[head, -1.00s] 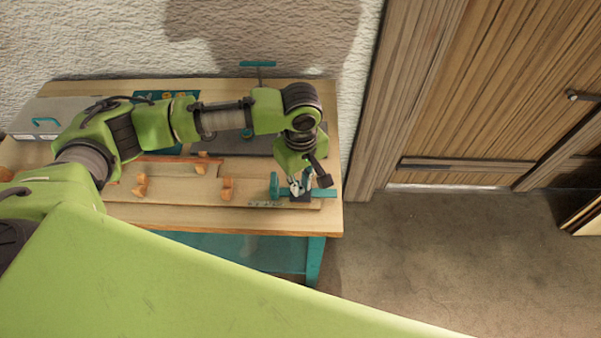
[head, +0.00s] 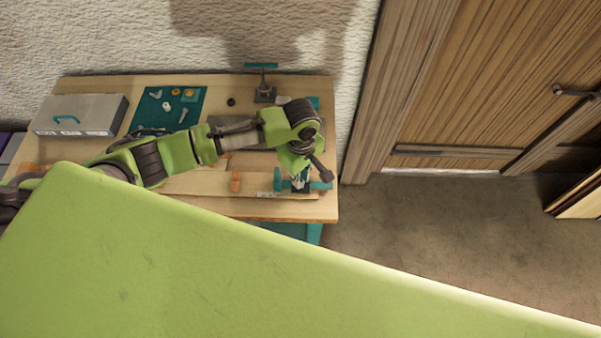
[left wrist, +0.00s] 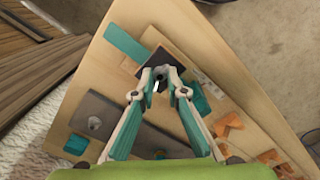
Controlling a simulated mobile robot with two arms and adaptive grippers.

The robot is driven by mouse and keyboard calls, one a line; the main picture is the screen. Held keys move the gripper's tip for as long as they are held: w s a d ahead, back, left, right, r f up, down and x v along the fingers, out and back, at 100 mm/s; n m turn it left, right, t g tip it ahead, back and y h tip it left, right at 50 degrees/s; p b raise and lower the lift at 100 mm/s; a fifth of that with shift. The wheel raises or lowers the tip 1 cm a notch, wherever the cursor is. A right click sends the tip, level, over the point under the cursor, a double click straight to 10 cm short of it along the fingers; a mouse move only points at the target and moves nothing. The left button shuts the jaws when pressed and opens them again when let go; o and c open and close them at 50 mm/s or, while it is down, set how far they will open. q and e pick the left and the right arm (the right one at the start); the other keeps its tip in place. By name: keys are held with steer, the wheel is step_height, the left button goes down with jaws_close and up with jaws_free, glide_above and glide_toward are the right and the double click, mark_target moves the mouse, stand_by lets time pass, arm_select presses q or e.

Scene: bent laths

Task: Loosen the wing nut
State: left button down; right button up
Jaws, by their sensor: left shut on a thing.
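My left gripper (head: 300,182) points down at a fixture with a dark base and teal parts at the front right of the workbench. In the left wrist view its two fingers (left wrist: 159,76) come together above the dark base block (left wrist: 161,58). They are shut on the wing nut, which is small and mostly hidden between the tips. A teal block (head: 278,180) stands just left of the gripper, and a teal strip (left wrist: 125,44) lies beside the base. My right gripper is not in view.
A second dark fixture with a teal T-handle (head: 261,66) is at the back. A teal mat (head: 150,108) with small parts and a grey case (head: 80,112) lie further left. Open floor (head: 430,220) is at right.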

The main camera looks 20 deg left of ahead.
mark_target(302, 180)
arm_select(q)
steer(key=shift+w+d+r, duration=0.1)
steer(key=shift+w+r, duration=0.05)
steer(key=c, duration=2)
jaws_free()
step_height(302, 180, up, 12)
steer(key=shift+f, duration=0.15)
steer(key=shift+w, duration=0.1)
